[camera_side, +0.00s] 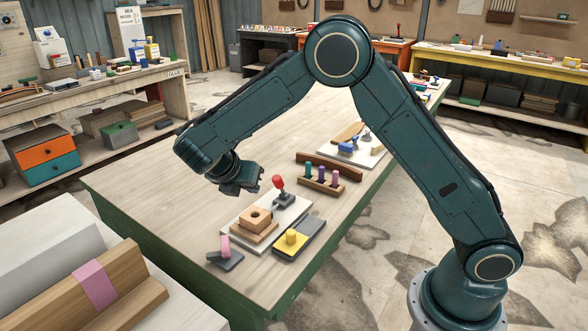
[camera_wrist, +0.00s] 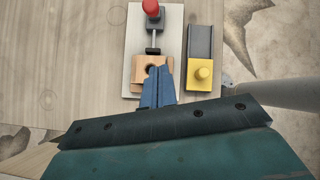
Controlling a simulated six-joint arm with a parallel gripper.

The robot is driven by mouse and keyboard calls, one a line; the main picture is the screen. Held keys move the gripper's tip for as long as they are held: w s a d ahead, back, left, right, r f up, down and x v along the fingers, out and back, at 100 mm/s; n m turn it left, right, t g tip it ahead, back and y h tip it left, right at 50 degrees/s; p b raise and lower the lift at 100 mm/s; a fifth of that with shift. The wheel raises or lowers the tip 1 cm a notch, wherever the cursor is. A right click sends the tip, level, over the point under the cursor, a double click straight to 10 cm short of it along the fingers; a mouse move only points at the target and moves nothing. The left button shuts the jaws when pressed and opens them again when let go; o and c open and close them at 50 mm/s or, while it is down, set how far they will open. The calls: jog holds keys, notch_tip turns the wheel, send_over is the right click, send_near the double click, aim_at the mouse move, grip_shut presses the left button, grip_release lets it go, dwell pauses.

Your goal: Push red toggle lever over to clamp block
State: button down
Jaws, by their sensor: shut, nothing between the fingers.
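The red toggle lever (camera_side: 279,183) stands nearly upright on its dark clamp base (camera_side: 285,198), which is fixed to a pale plate (camera_side: 233,229). Its red knob also shows at the top edge of the wrist view (camera_wrist: 151,9). A wooden block (camera_side: 256,218) with a round hole sits on the same plate, in front of the clamp. My gripper (camera_side: 250,187) hangs above the table, to the left of the lever and apart from it. In the wrist view its blue fingers (camera_wrist: 158,91) are together and empty, and hide part of the block (camera_wrist: 152,65).
A yellow block with a knob (camera_side: 291,238) on a grey rail stands right of the plate. A small grey piece with a pink peg (camera_side: 225,247) lies in front. A wooden rack of coloured pegs (camera_side: 322,182) stands behind. The table's left side is clear.

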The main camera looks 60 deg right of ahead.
aim_at(280, 187)
jog(key=x, duration=1)
jog(key=shift+w+d+r, duration=0.15)
jog(key=shift+d+r, duration=0.05)
jog(key=shift+d, duration=0.25)
jog(key=shift+w+d+r, duration=0.15)
jog(key=shift+d+r, duration=0.05)
jog(key=shift+d, duration=0.2)
jog(key=shift+w+d+r, duration=0.1)
jog(key=shift+d+r, duration=0.1)
jog(key=shift+d, duration=0.25)
jog(key=shift+w+d+r, duration=0.15)
jog(key=shift+d+r, duration=0.05)
jog(key=shift+d, duration=0.2)
